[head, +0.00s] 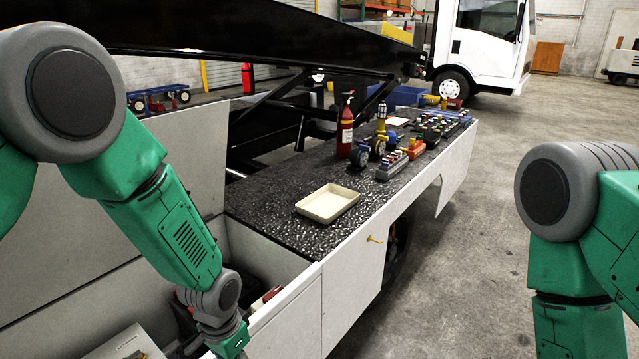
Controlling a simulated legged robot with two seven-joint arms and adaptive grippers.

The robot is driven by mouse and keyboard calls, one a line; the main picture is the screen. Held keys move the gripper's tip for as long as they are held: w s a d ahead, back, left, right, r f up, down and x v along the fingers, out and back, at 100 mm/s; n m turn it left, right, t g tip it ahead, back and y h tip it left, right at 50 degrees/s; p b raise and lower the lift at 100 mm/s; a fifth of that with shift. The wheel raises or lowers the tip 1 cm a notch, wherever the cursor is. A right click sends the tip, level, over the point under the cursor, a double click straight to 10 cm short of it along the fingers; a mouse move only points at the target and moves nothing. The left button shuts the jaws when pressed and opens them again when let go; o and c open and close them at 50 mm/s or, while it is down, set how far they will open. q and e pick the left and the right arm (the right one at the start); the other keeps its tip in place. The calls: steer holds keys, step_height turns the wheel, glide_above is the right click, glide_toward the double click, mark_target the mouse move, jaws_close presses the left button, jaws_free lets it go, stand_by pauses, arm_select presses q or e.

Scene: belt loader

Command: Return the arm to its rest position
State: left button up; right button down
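My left arm (180,220) comes in from the left and reaches down over an open compartment (270,262) of the belt loader. Its wrist is at the bottom edge of the head view, beside the compartment's front wall. The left gripper is below the picture edge. My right arm (575,240) is at the right edge, bent down over the floor and apart from the loader. The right gripper is out of view too.
A cream tray (327,203) lies on the black speckled deck (265,205). A fire extinguisher (345,128) and several connectors (395,165) stand farther back. Floor (465,270) between the loader and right arm is clear.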

arm_select(q)
steer(key=s+a+f+n+b, duration=0.2)
steer(key=s+a+f, duration=0.2)
steer(key=s, duration=0.4)
steer(key=s+a+f+n+b, duration=0.2)
steer(key=s+f, duration=0.4)
steer(key=s, duration=0.3)
steer(key=s+a+f+n+b, duration=0.1)
steer(key=s+a+f+b, duration=0.3)
steer(key=s, duration=0.4)
steer(key=shift+s+a+f+n+t, duration=0.35)
steer(key=shift+a+f, duration=0.4)
steer(key=shift+a, duration=0.4)
steer(key=shift+w, duration=0.15)
steer(key=shift+c, duration=0.4)
steer(key=shift+c, duration=0.3)
